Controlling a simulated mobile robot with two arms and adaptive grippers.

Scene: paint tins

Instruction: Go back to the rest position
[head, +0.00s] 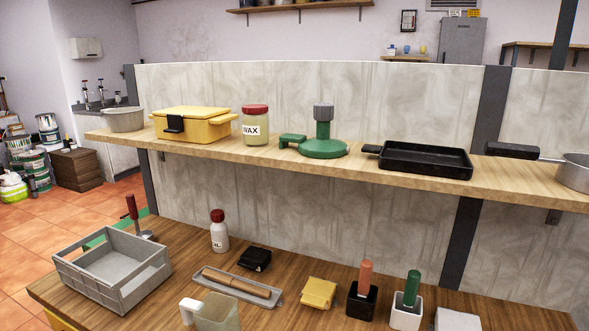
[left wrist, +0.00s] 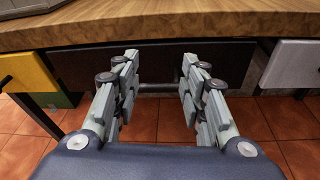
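My left gripper (left wrist: 157,85) shows in the left wrist view, with its two fingers apart and nothing between them. It is in front of the wooden bench edge (left wrist: 150,30), with the tiled floor below it. No part of either gripper shows in the head view. My right gripper is in neither view.
A wooden bench (head: 180,265) holds a grey crate (head: 125,295), a white bottle with a red cap (head: 219,235) and several small items. A shelf (head: 240,155) above it bears a yellow box (head: 190,128), a wax jar (head: 255,128) and a black tray (head: 425,160).

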